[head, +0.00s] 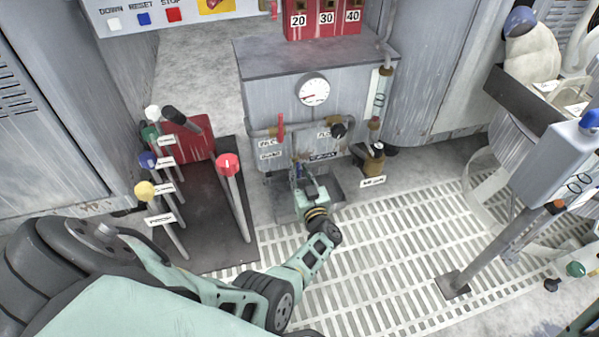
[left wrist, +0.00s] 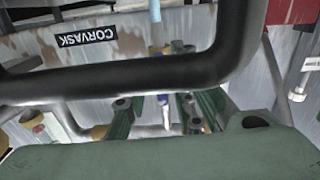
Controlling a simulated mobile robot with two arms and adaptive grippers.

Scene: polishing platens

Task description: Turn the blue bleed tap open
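The blue bleed tap (head: 298,171) is a small blue piece low on the front of the grey cabinet, below the gauge, mostly hidden by my gripper. My left gripper (head: 302,182) is right at it. In the left wrist view the dark green fingers (left wrist: 165,112) stand apart. A narrow blue and white piece (left wrist: 166,112) shows in the gap between them, with a light blue rod (left wrist: 156,30) above. I cannot tell whether the fingers touch it. A dark pipe crosses that view in front and hides part of the tap. My right gripper is not in view.
Several coloured levers (head: 229,165) stand at left. Floor grating (head: 400,240) is clear.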

